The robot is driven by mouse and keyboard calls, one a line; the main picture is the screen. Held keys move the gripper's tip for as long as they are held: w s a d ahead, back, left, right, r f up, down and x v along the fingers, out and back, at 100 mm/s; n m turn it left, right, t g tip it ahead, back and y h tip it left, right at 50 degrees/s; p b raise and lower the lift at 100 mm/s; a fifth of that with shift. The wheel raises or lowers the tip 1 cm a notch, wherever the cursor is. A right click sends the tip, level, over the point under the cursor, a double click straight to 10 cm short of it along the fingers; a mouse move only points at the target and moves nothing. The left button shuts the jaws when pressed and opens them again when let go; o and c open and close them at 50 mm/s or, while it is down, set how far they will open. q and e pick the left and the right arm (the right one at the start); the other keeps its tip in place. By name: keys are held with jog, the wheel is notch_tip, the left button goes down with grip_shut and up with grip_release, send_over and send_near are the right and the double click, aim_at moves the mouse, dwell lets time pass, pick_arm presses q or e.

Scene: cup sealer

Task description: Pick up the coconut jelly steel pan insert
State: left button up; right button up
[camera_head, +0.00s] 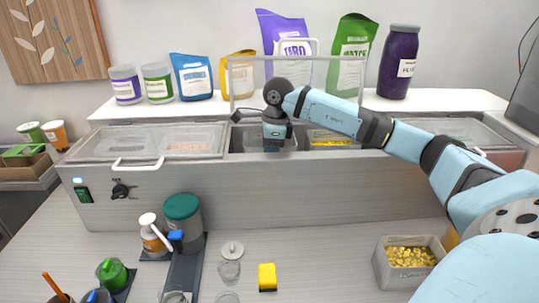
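My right gripper (273,146) reaches in from the right and points down into the open middle of the steel counter. It is over a grey steel pan insert (254,142) and hides part of it. I cannot read a label, so I cannot tell for sure that this is the coconut jelly insert. The fingertips are low and small, and I cannot tell whether they are open or touch the pan. A second insert (331,139) with yellow contents sits just to its right, partly behind my forearm. My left gripper is not in view.
A closed clear lid with a white handle (138,165) covers the counter's left bays. A clear upright panel (243,84) stands behind the gripper. Bags and tubs line the back shelf. A grey bin of yellow pieces (380,268), a yellow sponge (267,276) and bottles stand in front.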

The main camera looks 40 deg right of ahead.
jog(key=shift+f, duration=0.65)
grip_shut()
jog(key=shift+w+r, duration=0.1)
jog(key=shift+r, duration=0.05)
